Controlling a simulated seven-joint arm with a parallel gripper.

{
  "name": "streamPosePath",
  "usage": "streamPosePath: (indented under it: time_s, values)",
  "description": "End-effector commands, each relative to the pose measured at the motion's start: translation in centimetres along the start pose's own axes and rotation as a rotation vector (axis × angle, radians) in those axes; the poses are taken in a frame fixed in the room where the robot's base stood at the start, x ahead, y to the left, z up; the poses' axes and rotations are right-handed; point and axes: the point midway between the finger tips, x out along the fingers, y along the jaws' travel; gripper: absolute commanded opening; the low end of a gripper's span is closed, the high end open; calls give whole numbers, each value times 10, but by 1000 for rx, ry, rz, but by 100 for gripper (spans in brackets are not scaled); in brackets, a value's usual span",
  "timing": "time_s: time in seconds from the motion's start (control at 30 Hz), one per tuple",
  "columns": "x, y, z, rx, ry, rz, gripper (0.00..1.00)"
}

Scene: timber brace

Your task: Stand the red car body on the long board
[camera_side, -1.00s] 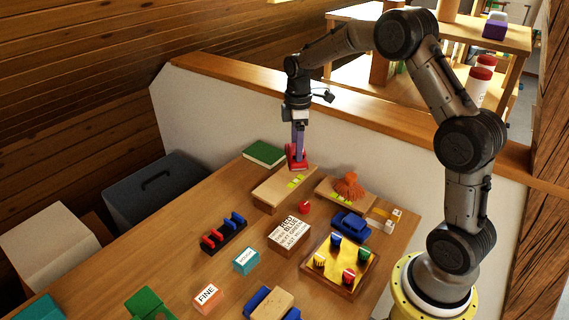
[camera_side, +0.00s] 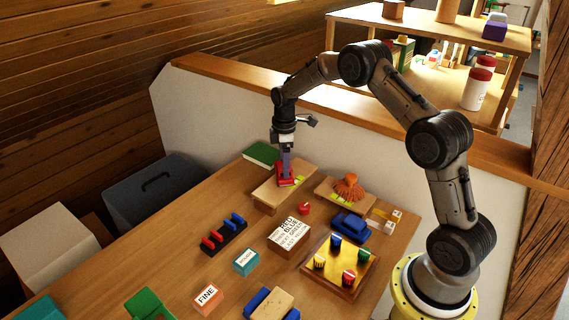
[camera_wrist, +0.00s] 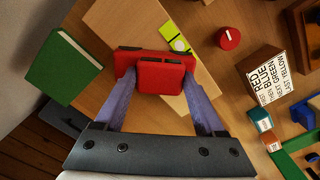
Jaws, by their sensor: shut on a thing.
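The red car body (camera_side: 287,181) is between the fingers of my gripper (camera_side: 286,172), which is shut on it. In the wrist view the red car body (camera_wrist: 158,72) sits between the two purple fingers of my gripper (camera_wrist: 157,85), over the light wooden long board (camera_wrist: 115,22). Yellow-green marks (camera_wrist: 180,44) on the board show beside the car body.
A green book (camera_side: 261,154) lies behind the board. A second board with an orange octopus-like figure (camera_side: 349,187) is to the right.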

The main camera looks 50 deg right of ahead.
Motion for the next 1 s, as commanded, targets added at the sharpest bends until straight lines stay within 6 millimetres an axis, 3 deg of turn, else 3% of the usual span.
streamPosePath:
  time_s: [0.17,0.2,0.37,0.7,1.0]
  values:
    - [2,0,0,0,0,0,13]
    - [3,0,0,0,0,0,73]
    - [2,0,0,0,0,0,100]
    - [-4,0,0,0,1,1,100]
    - [-58,1,0,0,3,5,100]
